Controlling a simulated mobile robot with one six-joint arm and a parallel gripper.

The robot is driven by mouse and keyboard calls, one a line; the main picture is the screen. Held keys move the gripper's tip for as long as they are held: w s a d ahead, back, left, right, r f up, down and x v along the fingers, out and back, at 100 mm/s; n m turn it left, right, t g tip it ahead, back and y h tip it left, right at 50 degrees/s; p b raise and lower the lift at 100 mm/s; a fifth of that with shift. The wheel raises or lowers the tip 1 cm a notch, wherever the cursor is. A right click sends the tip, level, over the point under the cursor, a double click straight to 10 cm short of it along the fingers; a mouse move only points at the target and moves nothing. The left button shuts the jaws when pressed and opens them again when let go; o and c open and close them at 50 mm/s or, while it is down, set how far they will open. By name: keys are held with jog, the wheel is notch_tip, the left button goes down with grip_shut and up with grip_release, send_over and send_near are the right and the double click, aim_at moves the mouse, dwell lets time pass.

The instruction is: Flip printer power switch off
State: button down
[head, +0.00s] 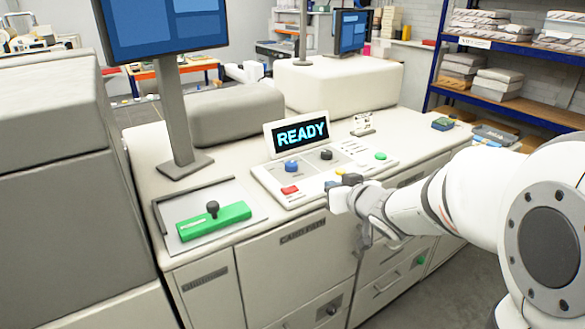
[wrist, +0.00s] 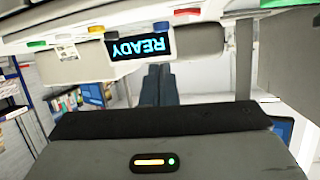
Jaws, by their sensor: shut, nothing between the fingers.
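The large off-white printer (head: 260,225) fills the middle of the head view. Its control panel (head: 265,180) carries a blue knob (head: 291,166), a black knob (head: 326,154), a red button (head: 290,190) and a green button (head: 380,156). A display (head: 300,133) behind it reads READY. I cannot tell which control is the power switch. My gripper (head: 342,181) is shut and empty, near the panel's front edge; contact is unclear. It hides part of the panel. In the wrist view, the fingers (wrist: 160,72) lie together and the READY display (wrist: 139,47) appears upside down.
A green block with a black knob (head: 213,208) sits on a tray at the printer's left. A monitor (head: 160,25) stands on a post there. A small metal fixture (head: 362,125) stands behind the panel. Blue shelving (head: 510,45) is at the back right.

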jog(key=shift+a+r+n+g+y, duration=0.15)
jog(key=shift+a+n+y, duration=0.2)
jog(key=shift+a+y, duration=0.5)
jog(key=shift+a+r+n+g+y, duration=0.15)
jog(key=shift+a+n+y, duration=0.2)
jog(key=shift+a+y, duration=0.5)
jog(key=shift+a, duration=0.15)
jog(key=p, duration=0.2)
send_over(293, 198)
jog(key=shift+s+d+f, duration=0.1)
jog(key=shift+d+f, duration=0.1)
jog(key=shift+f, duration=0.35)
jog(key=shift+s+d+f, duration=0.1)
jog(key=shift+d+f, duration=0.05)
jog(key=shift+f, duration=0.4)
jog(key=f, duration=0.3)
jog(key=shift+w+a, duration=0.3)
jog(key=shift+a, duration=0.1)
jog(key=shift+f, duration=0.6)
